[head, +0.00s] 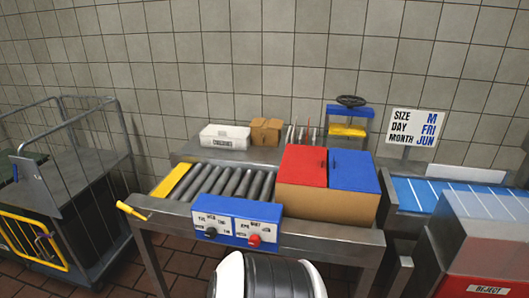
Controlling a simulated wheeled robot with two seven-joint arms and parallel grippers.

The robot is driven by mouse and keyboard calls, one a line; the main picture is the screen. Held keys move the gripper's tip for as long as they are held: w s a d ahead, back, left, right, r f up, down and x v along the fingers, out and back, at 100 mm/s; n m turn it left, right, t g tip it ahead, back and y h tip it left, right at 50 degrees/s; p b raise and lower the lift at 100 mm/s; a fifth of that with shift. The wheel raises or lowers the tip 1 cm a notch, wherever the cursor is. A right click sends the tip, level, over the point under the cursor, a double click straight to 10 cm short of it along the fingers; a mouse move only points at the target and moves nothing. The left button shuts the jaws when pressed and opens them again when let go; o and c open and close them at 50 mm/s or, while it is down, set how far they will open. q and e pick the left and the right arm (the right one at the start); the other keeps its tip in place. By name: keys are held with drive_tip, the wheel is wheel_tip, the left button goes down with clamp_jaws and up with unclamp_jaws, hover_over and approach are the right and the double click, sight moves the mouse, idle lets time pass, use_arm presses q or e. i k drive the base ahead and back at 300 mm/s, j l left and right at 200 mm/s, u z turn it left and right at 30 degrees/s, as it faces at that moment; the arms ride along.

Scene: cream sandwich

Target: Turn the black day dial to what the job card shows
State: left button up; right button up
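The black day dial (211,232) is on the left white panel of a blue control box (237,208) at the front edge of the metal table. Small day labels surround the dial. They are too small to read surely, and I cannot tell where the dial points. A red dial (254,240) is on the right panel of the same box. Neither of my grippers shows in the head view.
A roller conveyor (232,183) lies behind the box. A carton with red (304,166) and blue (352,171) lids stands right of it. A yellow handle (131,211) sticks out at the table's left. A cart (60,180) stands left; a blue belt (440,195) runs right.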

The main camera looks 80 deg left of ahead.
sight(210, 233)
drive_tip(key=u, duration=2.85)
